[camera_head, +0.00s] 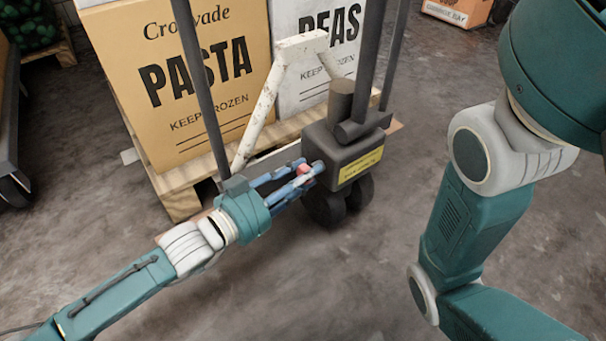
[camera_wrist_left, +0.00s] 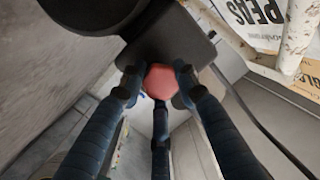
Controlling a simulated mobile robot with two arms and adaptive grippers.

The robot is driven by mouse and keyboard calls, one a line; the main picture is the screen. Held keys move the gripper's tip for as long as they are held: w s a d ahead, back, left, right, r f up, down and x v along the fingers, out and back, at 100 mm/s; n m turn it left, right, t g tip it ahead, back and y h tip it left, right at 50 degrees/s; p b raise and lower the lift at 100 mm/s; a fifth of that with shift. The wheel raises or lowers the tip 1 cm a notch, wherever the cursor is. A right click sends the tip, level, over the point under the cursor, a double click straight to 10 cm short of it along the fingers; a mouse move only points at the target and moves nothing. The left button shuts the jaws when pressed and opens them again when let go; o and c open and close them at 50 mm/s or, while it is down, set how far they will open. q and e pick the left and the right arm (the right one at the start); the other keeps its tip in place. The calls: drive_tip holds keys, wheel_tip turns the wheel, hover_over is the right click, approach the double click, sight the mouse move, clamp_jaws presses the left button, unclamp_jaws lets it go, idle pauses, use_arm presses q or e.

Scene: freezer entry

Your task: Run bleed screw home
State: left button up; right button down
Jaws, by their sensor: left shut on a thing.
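The bleed screw has a red hexagonal head (camera_wrist_left: 160,81), which also shows as a small red spot in the head view (camera_head: 303,170). It sits at the side of a dark grey pump block (camera_head: 342,150) with a yellow label. My left gripper (camera_head: 306,172) reaches in from the left and is shut on the screw head. In the left wrist view its blue fingers (camera_wrist_left: 158,92) close around the head from several sides. The screw's shank and thread are hidden. My right arm shows at the right of the head view, but its gripper is out of view.
The pump block stands on dark wheels (camera_head: 340,202) with upright bars above it. Behind are a PASTA box (camera_head: 185,75) and a PEAS box (camera_head: 318,70) on a wooden pallet (camera_head: 200,172). A white frame (camera_head: 262,110) stands close to my left gripper. The floor in front is clear.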

use_arm(q)
drive_tip(key=shift+w+a, duration=0.1)
drive_tip(key=shift+a, duration=0.1)
idle(0.5)
drive_tip(key=o, duration=1.1)
drive_tip(key=shift+o, duration=0.2)
drive_tip(key=shift+s, duration=0.2)
drive_tip(key=v, duration=1.1)
drive_tip(key=shift+s+a, duration=0.2)
drive_tip(key=shift+a, duration=0.15)
drive_tip(key=shift+o, duration=0.2)
